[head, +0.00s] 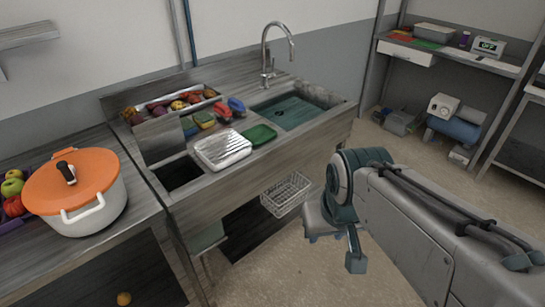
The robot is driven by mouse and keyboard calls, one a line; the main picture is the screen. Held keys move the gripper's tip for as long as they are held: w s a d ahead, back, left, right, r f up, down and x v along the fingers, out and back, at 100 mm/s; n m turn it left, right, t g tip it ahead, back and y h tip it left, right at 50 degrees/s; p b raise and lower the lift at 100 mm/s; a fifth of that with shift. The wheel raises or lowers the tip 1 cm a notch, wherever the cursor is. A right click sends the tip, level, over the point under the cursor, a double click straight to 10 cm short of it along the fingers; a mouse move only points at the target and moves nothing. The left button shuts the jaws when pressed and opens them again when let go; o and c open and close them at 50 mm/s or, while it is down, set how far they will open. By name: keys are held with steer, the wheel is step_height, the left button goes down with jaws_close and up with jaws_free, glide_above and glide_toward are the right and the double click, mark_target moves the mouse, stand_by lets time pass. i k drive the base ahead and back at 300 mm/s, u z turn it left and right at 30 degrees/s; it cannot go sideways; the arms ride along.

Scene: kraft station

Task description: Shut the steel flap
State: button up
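The steel flap (159,139) looks like a grey metal panel raised at the left part of the sink counter. It stands up behind a dark rectangular opening (180,173) in the counter top, so it appears open. My gripper (334,252) is in front of the counter, to the right of and well away from the flap. Its two fingers point down and are spread apart, with nothing seen between them. The gripper looks open and empty.
A tap (268,58) rises behind the sink. A white pot with orange lid (88,205) stands left. Floor around my gripper is clear.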

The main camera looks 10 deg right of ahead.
mark_target(158, 139)
steer(key=z, duration=0.45)
steer(key=i, duration=1.25)
steer(key=u, duration=0.6)
steer(key=i, duration=0.45)
steer(key=u, duration=0.5)
steer(key=k, duration=0.5)
steer(key=u, duration=0.8)
steer(key=i, duration=0.6)
steer(key=z, duration=0.75)
